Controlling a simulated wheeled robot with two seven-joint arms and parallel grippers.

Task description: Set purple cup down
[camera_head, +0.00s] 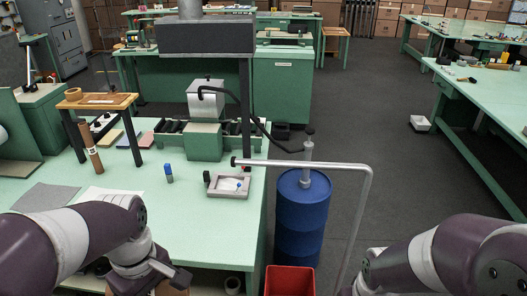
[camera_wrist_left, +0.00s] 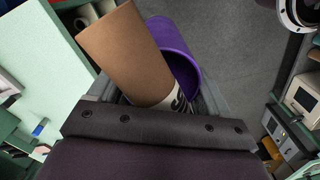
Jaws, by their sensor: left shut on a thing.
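The purple cup (camera_wrist_left: 174,46) shows in the left wrist view, tilted, with its open rim towards my left gripper (camera_wrist_left: 160,101). The gripper is shut, apparently on the purple cup; the contact is hidden. A brown cylinder (camera_wrist_left: 122,50) overlaps the cup's left side in that view and hides part of it. I cannot tell whether the two touch. In the head view my left gripper (camera_head: 172,281) is at the bottom edge by the green table's (camera_head: 180,237) front, and I cannot make out the purple cup there. My right gripper is out of view.
A grey tray (camera_head: 229,194), a blue-topped bottle (camera_head: 169,174) and a leaning brown tube (camera_head: 92,152) are on the table. A blue drum (camera_head: 301,222) and red bin (camera_head: 290,281) stand to its right. A metal rail (camera_head: 345,166) crosses above the drum.

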